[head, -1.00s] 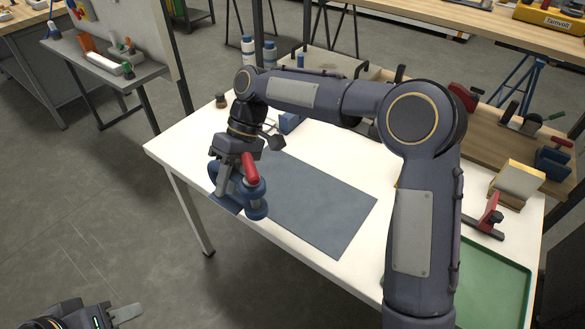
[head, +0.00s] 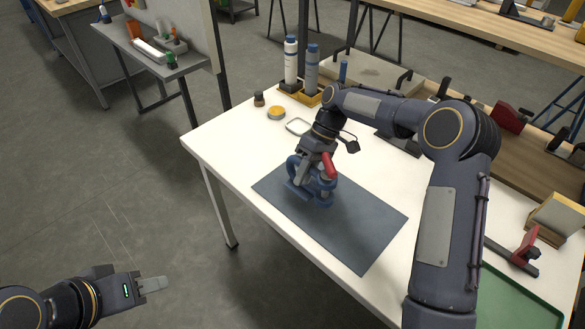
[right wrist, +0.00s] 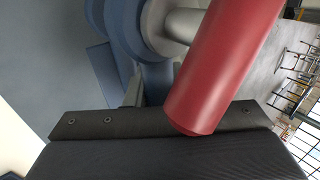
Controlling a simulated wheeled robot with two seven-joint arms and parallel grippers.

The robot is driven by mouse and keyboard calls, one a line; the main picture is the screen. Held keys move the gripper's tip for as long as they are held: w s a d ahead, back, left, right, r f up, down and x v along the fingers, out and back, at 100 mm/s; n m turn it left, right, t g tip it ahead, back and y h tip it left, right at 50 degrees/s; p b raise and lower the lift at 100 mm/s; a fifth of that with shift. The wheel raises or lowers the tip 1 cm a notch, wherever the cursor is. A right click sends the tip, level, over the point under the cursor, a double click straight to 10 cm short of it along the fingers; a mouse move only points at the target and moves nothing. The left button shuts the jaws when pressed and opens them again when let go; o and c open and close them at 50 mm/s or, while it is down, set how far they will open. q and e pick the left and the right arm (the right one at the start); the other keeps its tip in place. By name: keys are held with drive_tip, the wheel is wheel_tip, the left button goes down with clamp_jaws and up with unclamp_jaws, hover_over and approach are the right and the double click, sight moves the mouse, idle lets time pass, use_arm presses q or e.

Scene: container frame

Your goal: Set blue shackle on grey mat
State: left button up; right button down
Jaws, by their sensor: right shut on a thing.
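The blue shackle (head: 324,192) has a bright red pin end (head: 328,164) and is over the left half of the grey mat (head: 345,228). My right gripper (head: 304,175) is shut on the shackle from above. I cannot tell whether the shackle touches the mat. In the right wrist view the red pin end (right wrist: 225,65) and blue body (right wrist: 125,30) fill the space in front of the gripper, with the mat (right wrist: 40,40) behind. The fingertips are mostly hidden there. My left gripper (head: 152,285) is low at the left, away from the table; its finger gap is not clear.
Bottles (head: 291,62) in a yellow holder, a yellow roll (head: 276,113) and a pale ring (head: 298,127) stand at the table's back left. A green tray (head: 525,300) and a red clamp (head: 525,248) are at the right. The mat's right part is bare.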

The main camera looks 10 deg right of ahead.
sight(310, 182)
drive_tip(key=shift+w+d+f, duration=0.35)
drive_tip(key=shift+d+f, duration=0.25)
drive_tip(key=shift+f, duration=1.8)
drive_tip(key=c, duration=1.3)
unclamp_jaws()
drive_tip(key=shift+f, duration=0.15)
drive_tip(key=shift+o, duration=0.2)
drive_tip(key=shift+d, duration=0.1)
